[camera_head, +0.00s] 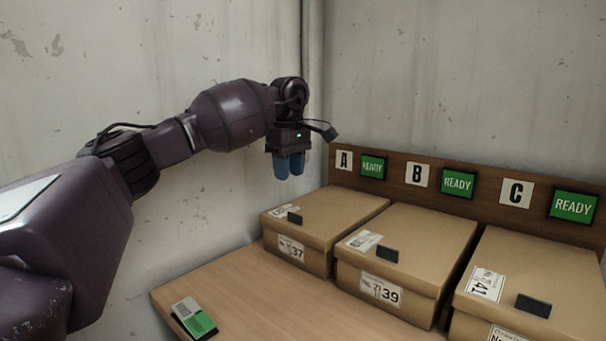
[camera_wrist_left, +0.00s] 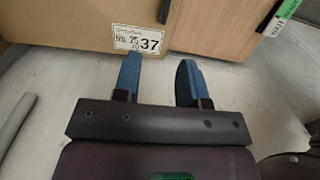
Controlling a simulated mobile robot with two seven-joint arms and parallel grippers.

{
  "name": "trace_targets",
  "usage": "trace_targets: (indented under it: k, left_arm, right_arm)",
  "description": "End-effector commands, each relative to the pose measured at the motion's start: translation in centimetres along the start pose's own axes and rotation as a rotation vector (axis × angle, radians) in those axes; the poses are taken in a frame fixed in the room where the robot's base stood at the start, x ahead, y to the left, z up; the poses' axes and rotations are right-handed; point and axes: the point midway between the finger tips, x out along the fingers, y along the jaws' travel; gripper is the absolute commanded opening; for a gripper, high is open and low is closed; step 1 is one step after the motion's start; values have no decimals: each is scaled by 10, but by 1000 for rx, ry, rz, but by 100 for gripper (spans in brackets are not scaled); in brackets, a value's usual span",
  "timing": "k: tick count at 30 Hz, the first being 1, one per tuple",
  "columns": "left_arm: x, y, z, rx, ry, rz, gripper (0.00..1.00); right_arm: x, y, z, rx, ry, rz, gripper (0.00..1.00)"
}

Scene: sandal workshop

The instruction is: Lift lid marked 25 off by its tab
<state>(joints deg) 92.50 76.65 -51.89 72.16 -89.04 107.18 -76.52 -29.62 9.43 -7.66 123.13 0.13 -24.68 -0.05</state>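My left gripper (camera_head: 290,166) hangs fingers-down behind the left end of box A, higher than its lid. In the left wrist view its two blue fingers (camera_wrist_left: 157,82) stand apart with nothing between them. Box A's lid (camera_head: 335,206) is closed; it also shows in the left wrist view (camera_wrist_left: 60,25). A label (camera_wrist_left: 138,40) there reads large 37, with smaller print that looks like No. 25. A dark tab (camera_wrist_left: 164,12) is near it, apart from the fingers; in the head view this tab (camera_head: 294,218) is at the lid's front edge. My right gripper is out of view.
Box B (camera_head: 430,232), marked 39, and box C (camera_head: 560,270), lid label 41, stand to the right with closed lids and dark tabs. A sign board (camera_head: 398,178) stands behind.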

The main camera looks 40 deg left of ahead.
Motion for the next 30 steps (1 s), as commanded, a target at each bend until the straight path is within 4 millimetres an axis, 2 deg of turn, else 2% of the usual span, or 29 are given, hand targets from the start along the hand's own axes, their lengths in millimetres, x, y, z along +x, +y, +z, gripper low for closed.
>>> trace_targets:
  k: [5,15,21,30]
  left_arm:
    - [9,-1,-1,0,0,4,38]
    - [64,0,0,-1,0,-1,38]
    - [90,0,0,0,0,0,38]
    - [104,0,0,-1,-1,4,38]
  right_arm:
    - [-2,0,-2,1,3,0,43]
    - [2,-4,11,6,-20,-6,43]
    - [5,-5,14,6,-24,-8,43]
    - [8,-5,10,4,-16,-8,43]
